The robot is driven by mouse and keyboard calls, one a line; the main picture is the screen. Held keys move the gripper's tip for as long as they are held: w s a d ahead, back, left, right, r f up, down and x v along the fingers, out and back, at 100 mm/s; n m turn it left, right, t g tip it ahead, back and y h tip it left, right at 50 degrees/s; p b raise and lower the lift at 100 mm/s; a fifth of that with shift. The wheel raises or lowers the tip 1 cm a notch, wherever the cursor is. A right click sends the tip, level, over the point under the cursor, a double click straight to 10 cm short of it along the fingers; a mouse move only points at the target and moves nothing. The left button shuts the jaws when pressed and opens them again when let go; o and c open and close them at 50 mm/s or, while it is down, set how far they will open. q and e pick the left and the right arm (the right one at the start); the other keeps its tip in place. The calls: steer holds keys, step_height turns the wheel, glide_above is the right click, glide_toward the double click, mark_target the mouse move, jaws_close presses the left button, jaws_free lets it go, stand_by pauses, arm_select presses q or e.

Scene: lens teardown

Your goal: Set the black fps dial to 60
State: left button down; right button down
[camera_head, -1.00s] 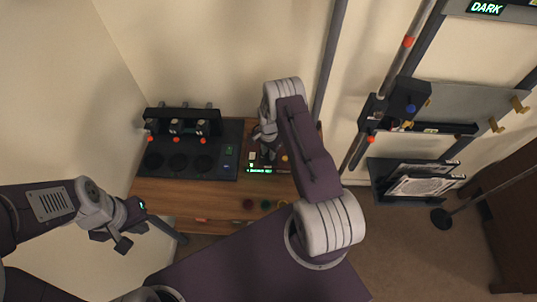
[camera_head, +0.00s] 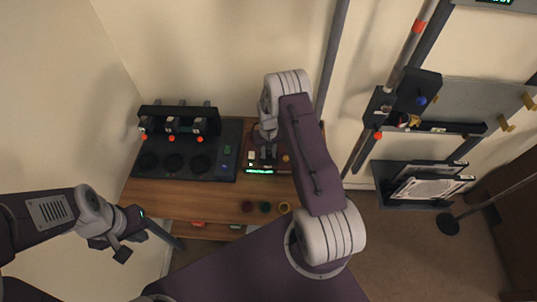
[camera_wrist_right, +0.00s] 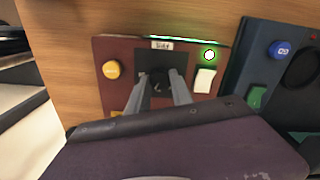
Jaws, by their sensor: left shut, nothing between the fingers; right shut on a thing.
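The dark red control panel (camera_wrist_right: 115,48) lies on the wooden bench. In the right wrist view it carries a black dial (camera_wrist_right: 160,84), a yellow button (camera_wrist_right: 111,69) and a white switch (camera_wrist_right: 204,80). My right gripper (camera_wrist_right: 160,92) reaches down over the panel with its fingers shut on the black dial. The dial's marking is too small to read. In the head view the panel's lit green display (camera_head: 259,171) shows, but its text is unreadable. My left gripper (camera_head: 124,250) is shut and empty at the lower left, away from the panel.
A dark station (camera_head: 228,135) with several round wells and a rack stands left of the panel. Small coloured round pieces (camera_head: 265,207) lie along the bench's front. A wall rail with a dark carriage (camera_head: 402,100) and a rack of plates (camera_head: 425,186) is at the right.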

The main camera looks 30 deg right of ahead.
mark_target(268, 154)
steer(key=n+b, duration=0.1)
steer(key=n, duration=0.4)
steer(key=shift+n+b, duration=0.3)
steer(key=shift+b, duration=0.05)
steer(key=n+b, duration=0.1)
steer(key=n, duration=0.5)
steer(key=n+b, duration=0.1)
steer(key=n, duration=0.4)
steer(key=shift+n, duration=0.4)
steer(key=n, duration=0.6)
steer(key=shift+b, duration=0.3)
steer(key=c, duration=1.1)
jaws_free()
step_height(268, 154, up, 9)
steer(key=shift+r+b, duration=0.1)
steer(key=shift+b, duration=0.45)
steer(key=shift+a, duration=0.1)
